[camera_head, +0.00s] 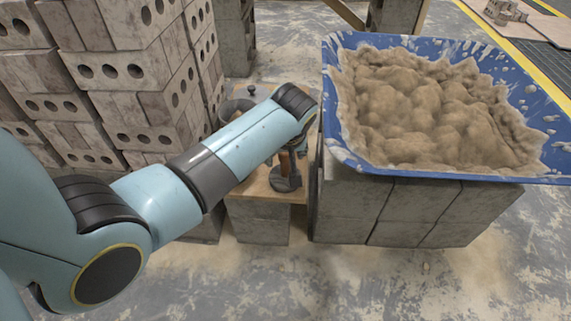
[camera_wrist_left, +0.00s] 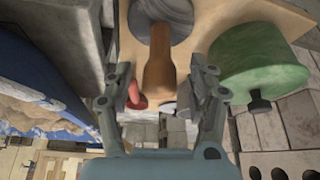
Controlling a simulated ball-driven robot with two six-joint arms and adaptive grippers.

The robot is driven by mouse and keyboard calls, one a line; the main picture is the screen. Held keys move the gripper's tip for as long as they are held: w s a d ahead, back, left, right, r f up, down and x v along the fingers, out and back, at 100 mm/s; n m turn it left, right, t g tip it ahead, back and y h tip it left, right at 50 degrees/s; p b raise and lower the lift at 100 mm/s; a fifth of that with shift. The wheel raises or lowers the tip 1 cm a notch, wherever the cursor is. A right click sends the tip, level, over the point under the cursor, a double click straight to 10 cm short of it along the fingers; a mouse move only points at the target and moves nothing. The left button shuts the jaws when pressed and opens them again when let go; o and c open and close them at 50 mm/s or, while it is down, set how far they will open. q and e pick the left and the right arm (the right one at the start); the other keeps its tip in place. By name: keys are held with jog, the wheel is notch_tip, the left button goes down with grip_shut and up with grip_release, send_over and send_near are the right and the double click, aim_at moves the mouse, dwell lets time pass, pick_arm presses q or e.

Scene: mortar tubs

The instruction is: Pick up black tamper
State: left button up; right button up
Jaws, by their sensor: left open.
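The tamper stands on a small wooden board. In the left wrist view, its dark grey round base (camera_wrist_left: 168,14) is at the top and its brown wooden handle (camera_wrist_left: 159,68) points down the picture. My left gripper (camera_wrist_left: 163,90) is open, with one finger on each side of the handle's end; I cannot tell whether either touches it. In the head view, the tamper's dark base (camera_head: 285,181) shows below my left wrist, and my arm hides most of its handle and the gripper. My right gripper is not in view.
A green pot (camera_wrist_left: 255,60) with a black knob stands close beside the left gripper. A red object (camera_wrist_left: 136,97) lies near one finger. A blue tub (camera_head: 334,112) of sandy mortar on grey blocks (camera_head: 350,210) stands right. Stacked bricks (camera_head: 130,70) rise at left.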

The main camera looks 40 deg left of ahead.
pick_arm(q)
jog(key=shift+r, duration=0.1)
grip_shut()
jog(key=shift+r, duration=0.1)
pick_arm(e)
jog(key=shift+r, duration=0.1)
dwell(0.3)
pick_arm(q)
notch_tip(320, 180, up, 9)
jog(key=p, duration=0.4)
jog(key=shift+w, duration=0.1)
jog(key=shift+r, duration=0.45)
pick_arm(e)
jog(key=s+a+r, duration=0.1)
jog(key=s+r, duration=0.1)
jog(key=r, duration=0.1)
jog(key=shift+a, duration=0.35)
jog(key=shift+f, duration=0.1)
